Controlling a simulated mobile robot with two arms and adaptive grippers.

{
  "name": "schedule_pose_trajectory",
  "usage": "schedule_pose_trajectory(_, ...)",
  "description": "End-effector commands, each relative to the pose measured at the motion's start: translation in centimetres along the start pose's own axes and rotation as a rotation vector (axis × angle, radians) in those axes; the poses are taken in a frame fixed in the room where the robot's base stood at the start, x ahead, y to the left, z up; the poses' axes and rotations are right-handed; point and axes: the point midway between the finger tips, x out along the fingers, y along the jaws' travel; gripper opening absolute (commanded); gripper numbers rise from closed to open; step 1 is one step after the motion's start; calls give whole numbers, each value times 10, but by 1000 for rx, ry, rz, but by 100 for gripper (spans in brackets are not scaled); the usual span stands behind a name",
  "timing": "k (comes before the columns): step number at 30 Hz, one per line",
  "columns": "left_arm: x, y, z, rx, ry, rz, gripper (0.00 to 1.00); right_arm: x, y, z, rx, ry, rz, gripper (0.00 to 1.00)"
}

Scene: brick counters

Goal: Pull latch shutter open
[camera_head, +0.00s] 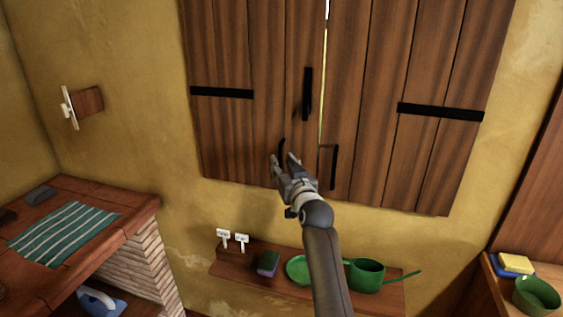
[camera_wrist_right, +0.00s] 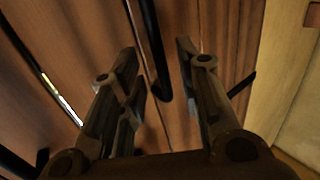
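Two wooden shutters, left (camera_head: 225,130) and right (camera_head: 385,150), hang on the back wall, with a narrow bright gap between them. A black latch bar (camera_head: 308,93) stands upright on the left shutter near the gap. A black handle (camera_head: 282,147) sits low on the left shutter, and another handle (camera_head: 334,167) low on the right one. My right gripper (camera_head: 281,160) is at the left handle. In the right wrist view, its fingers (camera_wrist_right: 157,58) are open, with a black handle (camera_wrist_right: 150,45) between them; contact cannot be told. My left gripper is out of view.
Below the shutters is a small shelf (camera_head: 225,267) with a green plate (camera_head: 299,269), a green pan (camera_head: 366,275) and a sponge (camera_head: 268,263). A brick counter (camera_head: 140,205) with a striped cloth (camera_head: 65,233) is at left. A green pot (camera_head: 536,295) is at right.

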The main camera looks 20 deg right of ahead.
Motion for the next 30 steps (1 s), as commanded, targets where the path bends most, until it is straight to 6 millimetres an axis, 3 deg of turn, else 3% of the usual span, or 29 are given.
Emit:
schedule_pose_trajectory(6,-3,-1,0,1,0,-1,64,15,0,0,0,0,0,32)
schedule_pose_trajectory(16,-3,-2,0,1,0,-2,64,17,0,0,-1,1,0,32)
schedule_pose_trajectory(24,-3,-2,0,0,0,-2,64,17,0,0,-1,0,0,0)
schedule_pose_trajectory(30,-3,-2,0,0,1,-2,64,17,0,0,-1,0,0,0)
